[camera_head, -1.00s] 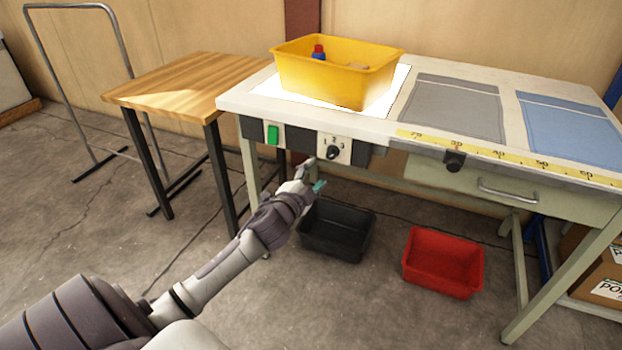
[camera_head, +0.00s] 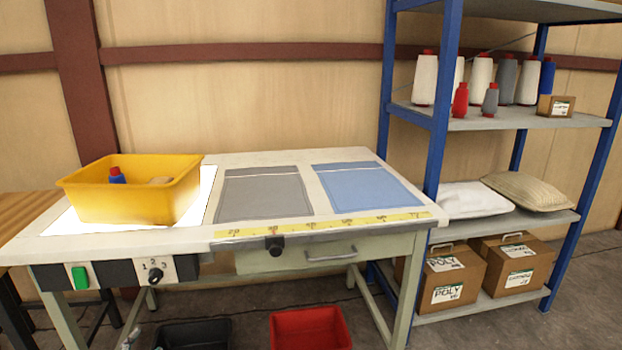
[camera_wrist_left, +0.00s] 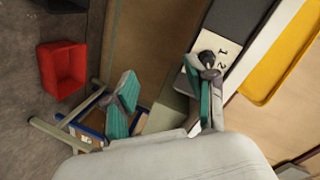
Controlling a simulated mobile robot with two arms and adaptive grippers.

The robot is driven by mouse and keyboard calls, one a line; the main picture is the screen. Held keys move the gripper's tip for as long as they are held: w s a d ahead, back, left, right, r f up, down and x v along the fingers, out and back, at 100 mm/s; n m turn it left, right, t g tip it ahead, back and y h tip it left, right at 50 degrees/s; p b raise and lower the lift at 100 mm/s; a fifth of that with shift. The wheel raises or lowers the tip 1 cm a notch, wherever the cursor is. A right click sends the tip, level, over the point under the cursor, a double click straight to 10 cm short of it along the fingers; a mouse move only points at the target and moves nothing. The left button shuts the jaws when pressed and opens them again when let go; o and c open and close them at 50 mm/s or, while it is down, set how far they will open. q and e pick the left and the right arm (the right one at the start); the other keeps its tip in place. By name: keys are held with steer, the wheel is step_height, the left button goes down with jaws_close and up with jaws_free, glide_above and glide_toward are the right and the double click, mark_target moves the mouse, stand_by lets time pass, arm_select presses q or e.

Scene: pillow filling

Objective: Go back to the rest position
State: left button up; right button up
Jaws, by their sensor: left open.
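My left gripper (camera_wrist_left: 165,100) is open and empty in the left wrist view, its teal-padded fingers spread apart. In the head view only a small part of it (camera_head: 132,338) shows at the bottom edge, below the dial panel. The black dial knob (camera_head: 153,275) on the table front also shows in the left wrist view (camera_wrist_left: 206,58), close to one fingertip in the picture. I cannot tell the gap. My right gripper is in neither view.
The worktable (camera_head: 110,245) carries a yellow bin (camera_head: 135,205), a grey cover (camera_head: 262,195) and a blue cover (camera_head: 368,187). A black bin (camera_head: 195,335) and a red bin (camera_head: 310,328) sit beneath. A blue-framed shelf (camera_head: 440,110) stands right, a wooden table (camera_head: 20,215) left.

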arm_select(q)
steer(key=s+d+f+n+g+h, duration=0.15)
steer(key=s+d+f+g, duration=0.25)
steer(key=s+f, duration=0.5)
steer(key=s+d+f+n+g, duration=0.25)
steer(key=s+d+f, duration=0.25)
steer(key=f, duration=0.7)
steer(key=s+d+f+n+g+h, duration=0.1)
steer(key=s+d+f+g, duration=0.2)
steer(key=s+d+f, duration=0.35)
steer(key=s+d+f+n+g+h, duration=0.1)
steer(key=s+d+f+g, duration=0.25)
steer(key=s, duration=0.65)
steer(key=s+a+p, duration=0.1)
steer(key=s+p, duration=0.7)
steer(key=s+a+f+g+p, duration=0.1)
steer(key=s+a+p, duration=0.1)
steer(key=s+p, duration=0.7)
steer(key=shift+f, duration=0.3)
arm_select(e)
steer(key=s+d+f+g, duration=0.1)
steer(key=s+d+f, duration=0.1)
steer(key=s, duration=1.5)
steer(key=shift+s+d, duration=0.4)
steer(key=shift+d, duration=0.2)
arm_select(q)
steer(key=shift+s, duration=0.1)
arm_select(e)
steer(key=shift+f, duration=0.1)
